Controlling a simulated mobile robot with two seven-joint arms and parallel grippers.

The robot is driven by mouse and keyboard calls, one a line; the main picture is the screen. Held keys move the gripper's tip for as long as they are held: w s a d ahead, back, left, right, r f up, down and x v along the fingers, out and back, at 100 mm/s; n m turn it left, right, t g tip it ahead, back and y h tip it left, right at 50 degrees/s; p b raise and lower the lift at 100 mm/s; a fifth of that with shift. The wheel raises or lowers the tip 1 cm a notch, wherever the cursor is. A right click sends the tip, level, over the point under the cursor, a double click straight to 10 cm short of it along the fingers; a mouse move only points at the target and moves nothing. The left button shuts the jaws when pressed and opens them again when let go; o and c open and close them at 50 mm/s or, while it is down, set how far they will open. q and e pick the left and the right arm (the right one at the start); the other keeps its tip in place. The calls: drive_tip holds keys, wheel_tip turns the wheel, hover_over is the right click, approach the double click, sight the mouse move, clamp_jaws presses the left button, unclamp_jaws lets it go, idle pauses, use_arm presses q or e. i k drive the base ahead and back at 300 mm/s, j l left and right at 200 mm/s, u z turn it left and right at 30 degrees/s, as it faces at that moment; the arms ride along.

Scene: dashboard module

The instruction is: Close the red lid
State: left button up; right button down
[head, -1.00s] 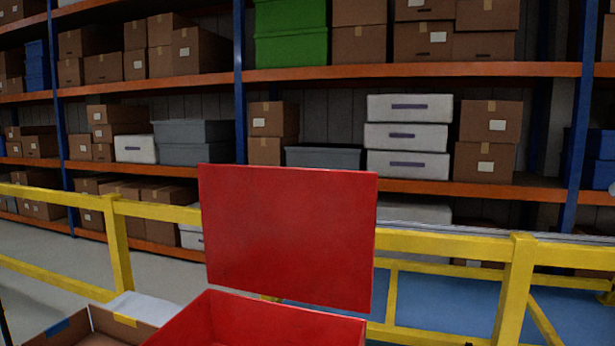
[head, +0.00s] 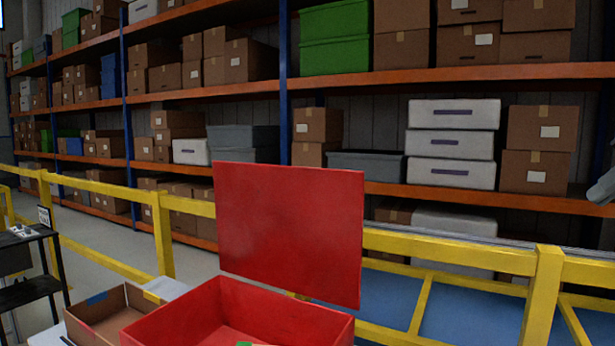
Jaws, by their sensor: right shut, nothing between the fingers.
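The red lid (head: 290,232) stands upright, open, at the back of the red box (head: 240,312). The open box sits at the bottom of the head view, and its near part is cut off by the frame edge. A small piece of my right gripper (head: 603,188) shows as a grey shape at the far right edge, well to the right of the lid and apart from it. It is shut with nothing in it; most of it is cut off. My left gripper is not in view.
An open cardboard box (head: 110,312) stands left of the red box. A black cart (head: 35,265) is at the far left. A yellow railing (head: 450,250) runs behind the lid, with loaded shelves (head: 450,75) beyond. Something green (head: 244,344) shows inside the red box.

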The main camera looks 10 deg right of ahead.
sight(297, 229)
drive_tip(key=k+l+u, duration=0.15)
drive_tip(key=l+u, duration=0.2)
drive_tip(key=k+l+u, duration=0.3)
drive_tip(key=l, duration=0.2)
drive_tip(key=k+l+u, duration=0.2)
drive_tip(key=l+u, duration=0.6)
drive_tip(key=l, duration=0.2)
drive_tip(key=k+l+u, duration=0.1)
drive_tip(key=l+u, duration=0.4)
drive_tip(key=l, duration=0.15)
drive_tip(key=l+u, duration=0.25)
drive_tip(key=l, duration=0.15)
drive_tip(key=k+l+u, duration=0.25)
drive_tip(key=l, duration=0.15)
drive_tip(key=l+u, duration=0.25)
drive_tip(key=l, duration=0.15)
